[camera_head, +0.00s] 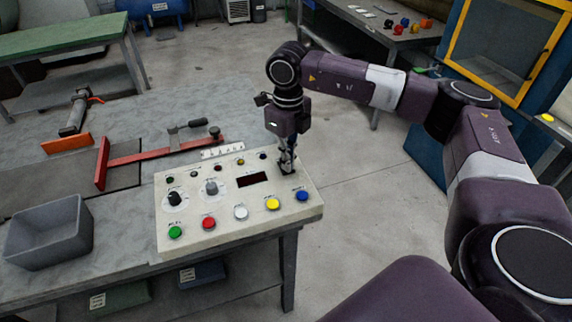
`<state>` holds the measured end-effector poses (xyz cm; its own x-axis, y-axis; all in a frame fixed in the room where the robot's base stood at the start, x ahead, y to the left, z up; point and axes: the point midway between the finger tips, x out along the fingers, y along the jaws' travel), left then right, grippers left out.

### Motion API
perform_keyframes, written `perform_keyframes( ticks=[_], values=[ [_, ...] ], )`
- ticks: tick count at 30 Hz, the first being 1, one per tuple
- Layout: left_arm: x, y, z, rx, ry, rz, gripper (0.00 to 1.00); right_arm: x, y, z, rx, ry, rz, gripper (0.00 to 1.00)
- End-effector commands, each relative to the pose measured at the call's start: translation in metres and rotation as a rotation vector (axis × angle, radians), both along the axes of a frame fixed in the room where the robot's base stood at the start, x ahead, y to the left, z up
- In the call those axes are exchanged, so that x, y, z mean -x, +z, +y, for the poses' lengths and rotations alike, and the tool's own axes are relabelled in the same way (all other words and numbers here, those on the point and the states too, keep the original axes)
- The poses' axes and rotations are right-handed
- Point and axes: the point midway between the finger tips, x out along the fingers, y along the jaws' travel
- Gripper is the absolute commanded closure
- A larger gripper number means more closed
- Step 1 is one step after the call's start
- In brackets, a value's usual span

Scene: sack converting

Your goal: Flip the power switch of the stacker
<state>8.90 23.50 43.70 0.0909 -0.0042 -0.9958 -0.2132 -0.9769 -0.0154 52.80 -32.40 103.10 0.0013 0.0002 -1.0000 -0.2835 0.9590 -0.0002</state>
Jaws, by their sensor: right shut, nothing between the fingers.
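The control panel (240,220) is a cream box on the near right corner of the grey table. It carries round buttons in green, red, white, yellow and blue along its front, with two knobs, a dark display (252,180) and small lamps behind them. My right gripper (287,170) is shut and empty, pointing down at the panel's back right corner. Its fingers hide what lies there; a power switch cannot be made out, and I cannot tell whether the fingertips touch the panel. My left gripper is not in view.
A grey bin (50,232) stands left of the panel. A red-armed tool (165,152) and an orange-based device (68,143) lie behind it on the table. A green-topped bench (60,38) is at the back left. The floor right of the table is clear.

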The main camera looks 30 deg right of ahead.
Motion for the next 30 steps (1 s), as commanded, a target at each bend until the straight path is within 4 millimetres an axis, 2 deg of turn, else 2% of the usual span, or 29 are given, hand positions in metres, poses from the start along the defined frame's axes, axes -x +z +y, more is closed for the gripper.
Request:
perform_keyframes(
  ticks=[4, 10, 30],
  values=[
    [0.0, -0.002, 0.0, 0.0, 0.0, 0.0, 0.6, 0.0, -0.004, 0.0, -0.001, 0.0, 0.001, 1.0],
    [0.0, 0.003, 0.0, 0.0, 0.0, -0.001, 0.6, 0.001, 0.002, 0.0, 0.0, 0.001, 0.003, 1.0],
    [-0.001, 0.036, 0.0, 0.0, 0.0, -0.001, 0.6, 0.0, 0.057, 0.0, 0.0, 0.001, 0.0, 1.0]
  ],
)
